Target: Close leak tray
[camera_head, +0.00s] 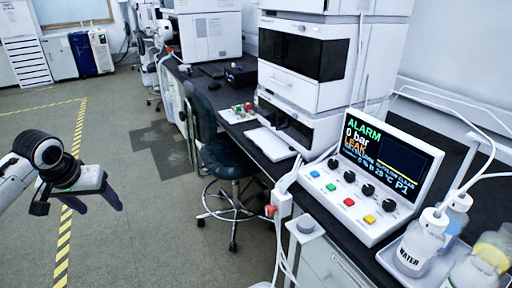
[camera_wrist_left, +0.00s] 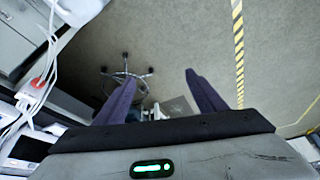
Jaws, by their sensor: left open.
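The leak tray (camera_head: 270,144) appears to be the flat white panel sticking out at the foot of the white instrument stack (camera_head: 300,65), above the black bench. It looks pulled out. The control panel (camera_head: 385,165) screen reads ALARM, 0 bar and LEAK. My left gripper (camera_head: 99,206) is at the left of the head view, over the floor, well apart from the tray. Its two dark fingers are spread and empty in the left wrist view (camera_wrist_left: 162,78). My right gripper is not in view.
A blue swivel chair (camera_head: 228,157) stands in front of the bench. A WATER bottle (camera_head: 420,242) stands in a tray at the lower right. White cables (camera_head: 283,225) hang at the bench edge. The floor (camera_head: 140,235) around my left gripper is clear.

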